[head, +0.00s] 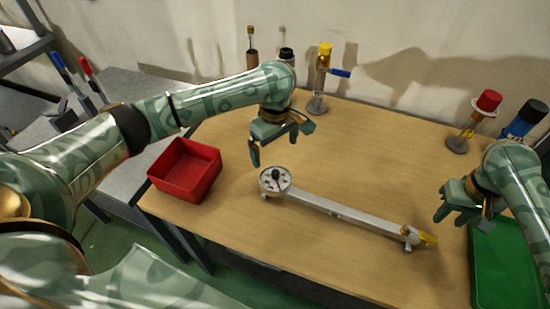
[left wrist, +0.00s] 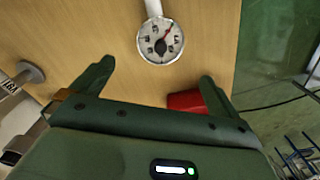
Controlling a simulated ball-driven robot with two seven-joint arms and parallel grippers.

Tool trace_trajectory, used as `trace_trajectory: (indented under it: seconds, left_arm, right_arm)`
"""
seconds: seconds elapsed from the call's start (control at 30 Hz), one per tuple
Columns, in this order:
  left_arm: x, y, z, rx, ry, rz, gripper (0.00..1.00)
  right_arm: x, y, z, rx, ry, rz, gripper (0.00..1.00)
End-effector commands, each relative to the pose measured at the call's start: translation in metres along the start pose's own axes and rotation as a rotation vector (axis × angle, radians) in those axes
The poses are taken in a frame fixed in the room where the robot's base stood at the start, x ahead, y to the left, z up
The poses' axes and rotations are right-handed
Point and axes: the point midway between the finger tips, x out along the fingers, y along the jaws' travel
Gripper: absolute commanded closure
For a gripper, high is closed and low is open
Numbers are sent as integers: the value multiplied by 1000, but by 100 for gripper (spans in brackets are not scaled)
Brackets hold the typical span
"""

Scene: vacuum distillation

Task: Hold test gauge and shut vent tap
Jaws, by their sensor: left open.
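The test gauge (head: 275,180), a round white dial with a dark centre, lies at the left end of a long metal bar (head: 340,209) on the wooden table. The dial also shows face-on in the left wrist view (left wrist: 160,41), with a red needle. A yellow tap handle (head: 428,239), which looks like the vent tap, sits at the bar's right end. My left gripper (head: 282,143) is open and empty, above and just behind the gauge. My right gripper (head: 454,219) hangs above the table to the right of the yellow handle, apart from it; its jaw gap is unclear.
A red bin (head: 186,170) stands at the table's left edge, a green tray (head: 500,265) at the right. Upright fittings with yellow (head: 325,50), red (head: 488,101) and blue (head: 520,123) parts stand along the back. The table around the bar is clear.

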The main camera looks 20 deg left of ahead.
Motion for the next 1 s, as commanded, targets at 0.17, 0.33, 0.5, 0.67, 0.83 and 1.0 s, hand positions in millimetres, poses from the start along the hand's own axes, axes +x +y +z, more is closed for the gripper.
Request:
trace_trajectory:
  seconds: [0.17,0.33,0.5,0.67,0.83,1.0]
  left_arm:
    - [30,-2,2,-4,-5,-6,0]
    - [70,-1,1,-5,-3,-5,0]
    - [110,-2,1,-4,-2,-5,0]
    - [138,-1,0,-4,-1,-3,0]
    - [154,-1,0,-3,-1,-2,0]
    - [159,-1,0,-2,-1,-1,0]
  right_arm:
    - [0,0,0,0,0,0,64]
    - [0,0,0,0,0,0,64]
    - [0,0,0,0,0,0,64]
    - [0,0,0,0,0,0,64]
    - [0,0,0,0,0,0,64]
    - [0,0,0,0,0,0,64]
